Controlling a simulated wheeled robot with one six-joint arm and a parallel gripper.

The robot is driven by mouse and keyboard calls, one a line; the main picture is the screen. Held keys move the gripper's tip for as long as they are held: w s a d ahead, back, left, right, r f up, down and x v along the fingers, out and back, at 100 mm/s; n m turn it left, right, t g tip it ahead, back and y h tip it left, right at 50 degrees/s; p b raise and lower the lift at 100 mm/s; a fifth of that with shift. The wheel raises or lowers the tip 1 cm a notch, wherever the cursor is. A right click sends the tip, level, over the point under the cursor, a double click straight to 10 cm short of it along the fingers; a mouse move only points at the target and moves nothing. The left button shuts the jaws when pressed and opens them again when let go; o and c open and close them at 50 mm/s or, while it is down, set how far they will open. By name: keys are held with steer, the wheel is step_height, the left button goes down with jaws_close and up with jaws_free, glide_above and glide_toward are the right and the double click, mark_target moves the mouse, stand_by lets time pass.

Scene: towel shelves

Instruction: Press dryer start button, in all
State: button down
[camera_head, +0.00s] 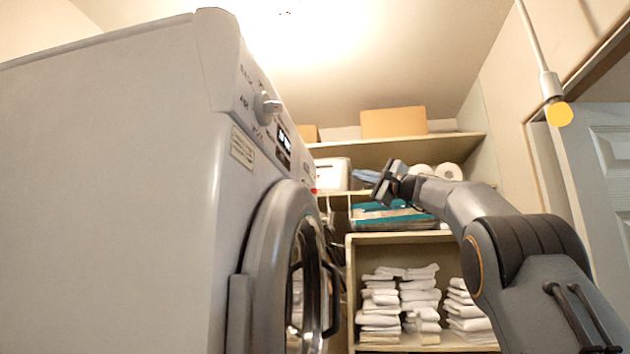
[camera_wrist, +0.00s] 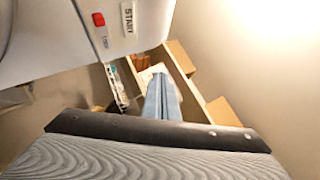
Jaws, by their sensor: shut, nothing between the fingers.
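The dryer (camera_head: 130,160) is the large white front-loading machine on the left, with a round door and a control panel along its upper front edge. In the wrist view, its panel (camera_wrist: 60,40) fills the upper left. A plate marked START (camera_wrist: 128,17) sits near the top of that view, right of a small red button (camera_wrist: 99,19). My gripper (camera_head: 384,180) is shut and empty, raised right of the panel in the head view and apart from it there. In the wrist view, the dark gripper edge (camera_wrist: 155,130) spans the bottom, below the START plate.
Behind are shelves (camera_head: 460,146) with boxes (camera_head: 393,122), paper rolls (camera_head: 448,171) and stacked white towels (camera_head: 420,300). A door handle (camera_head: 332,300) sticks out from the dryer. A pole with a yellow end (camera_head: 558,113) hangs at the upper right.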

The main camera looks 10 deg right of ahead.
mark_target(313, 177)
steer(key=w+a+p, duration=0.1)
steer(key=w+a, duration=0.2)
steer(key=a, duration=0.7)
steer(key=shift+a, duration=0.2)
stand_by(2.0)
steer(key=shift+w+a, duration=0.1)
steer(key=shift+a, duration=0.3)
